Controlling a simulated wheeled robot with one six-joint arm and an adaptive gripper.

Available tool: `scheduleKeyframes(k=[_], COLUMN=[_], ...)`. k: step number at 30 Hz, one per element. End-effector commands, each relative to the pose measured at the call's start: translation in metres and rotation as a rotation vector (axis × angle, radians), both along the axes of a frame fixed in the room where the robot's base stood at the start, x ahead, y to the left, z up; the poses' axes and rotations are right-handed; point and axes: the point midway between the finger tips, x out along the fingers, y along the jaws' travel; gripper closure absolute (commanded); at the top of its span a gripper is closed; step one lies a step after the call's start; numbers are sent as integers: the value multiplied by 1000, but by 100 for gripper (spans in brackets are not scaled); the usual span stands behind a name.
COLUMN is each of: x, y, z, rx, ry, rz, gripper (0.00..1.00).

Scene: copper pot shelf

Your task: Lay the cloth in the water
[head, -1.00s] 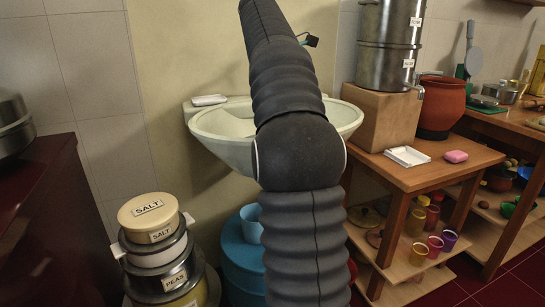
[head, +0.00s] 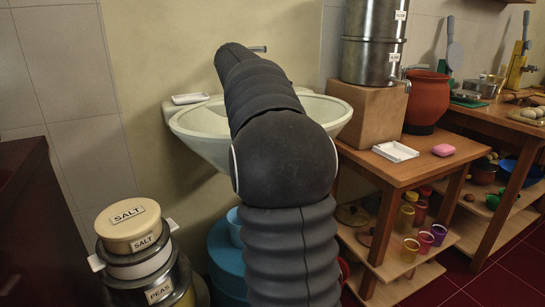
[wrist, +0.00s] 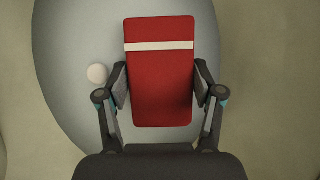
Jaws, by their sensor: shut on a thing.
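A red cloth (wrist: 160,95) with a white stripe is between the fingers of my gripper (wrist: 160,80) in the wrist view. It looks like a flat folded rectangle, and my gripper is shut on it. Beneath it lies the blue-grey oval of water (wrist: 75,50) in the basin; I cannot tell how far below the cloth it is. In the head view the pale wash basin (head: 195,135) stands against the wall, and my arm covers its middle. My gripper, the cloth and the water are hidden there.
A small white round thing (wrist: 97,74) shows left of the cloth. A white soap dish (head: 190,98) sits on the basin's back left rim. Labelled tins (head: 130,218) stand at front left. A wooden table (head: 415,172) with a pink soap (head: 443,150) is on the right.

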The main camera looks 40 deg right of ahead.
Motion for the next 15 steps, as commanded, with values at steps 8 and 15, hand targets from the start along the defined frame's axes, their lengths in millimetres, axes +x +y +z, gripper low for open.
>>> scheduleKeyframes(k=[8, 15], x=[-1, 0], y=[0, 0], z=[-27, -39], rx=[0, 0], ry=[1, -1], rz=[0, 0], gripper=[74, 74])
